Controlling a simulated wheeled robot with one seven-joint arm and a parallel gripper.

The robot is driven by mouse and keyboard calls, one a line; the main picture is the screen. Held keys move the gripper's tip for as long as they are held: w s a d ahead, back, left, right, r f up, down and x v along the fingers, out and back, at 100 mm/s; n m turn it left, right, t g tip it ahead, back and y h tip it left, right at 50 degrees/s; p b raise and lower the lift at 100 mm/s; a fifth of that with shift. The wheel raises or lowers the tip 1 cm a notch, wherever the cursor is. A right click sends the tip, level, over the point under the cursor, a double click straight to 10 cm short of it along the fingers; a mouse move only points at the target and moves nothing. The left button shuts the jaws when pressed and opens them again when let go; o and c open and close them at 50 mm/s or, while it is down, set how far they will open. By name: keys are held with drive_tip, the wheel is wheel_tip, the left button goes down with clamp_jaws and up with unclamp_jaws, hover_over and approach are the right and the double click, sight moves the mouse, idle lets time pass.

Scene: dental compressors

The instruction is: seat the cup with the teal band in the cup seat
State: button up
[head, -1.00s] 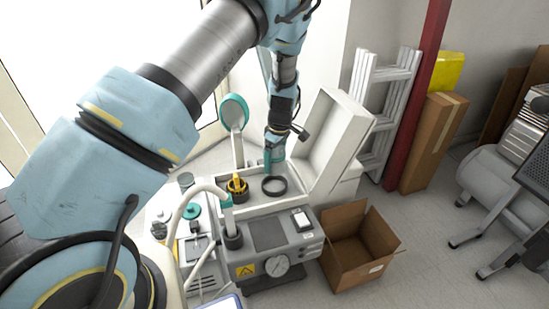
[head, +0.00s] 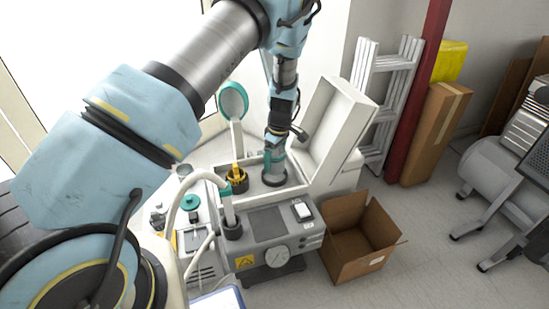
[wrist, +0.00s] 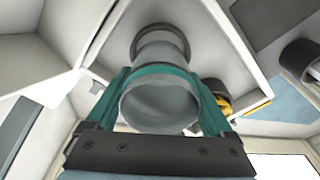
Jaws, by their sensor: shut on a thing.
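The grey cup (wrist: 165,103) with the teal band is held between the teal fingers of my gripper (wrist: 162,84). The teal band shows along its upper side in the wrist view. The cup also shows in the head view (head: 274,168), upright beneath my gripper (head: 275,150). The cup seat, a dark ring (head: 272,182), is in the open case on the unit. The ring also shows in the wrist view (wrist: 161,30), around the cup's far end. I cannot tell how deep the cup sits, as its lower end is mostly hidden.
A yellow and black part (head: 237,178) stands left of the ring. The raised white lid (head: 333,130) is close on the right, and a teal round mirror (head: 232,101) stands behind. An open cardboard box (head: 360,245) sits on the floor at right.

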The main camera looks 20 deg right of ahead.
drive_tip(key=shift+f, duration=0.1)
drive_tip(key=shift+f+b, duration=1.1)
drive_tip(key=shift+f, duration=0.9)
drive_tip(key=o, duration=1.1)
drive_tip(key=r, duration=0.7)
drive_tip(key=s+r+p, duration=0.1)
drive_tip(key=r, duration=0.3)
drive_tip(key=shift+s+d, duration=0.1)
drive_tip(key=shift+d, duration=0.2)
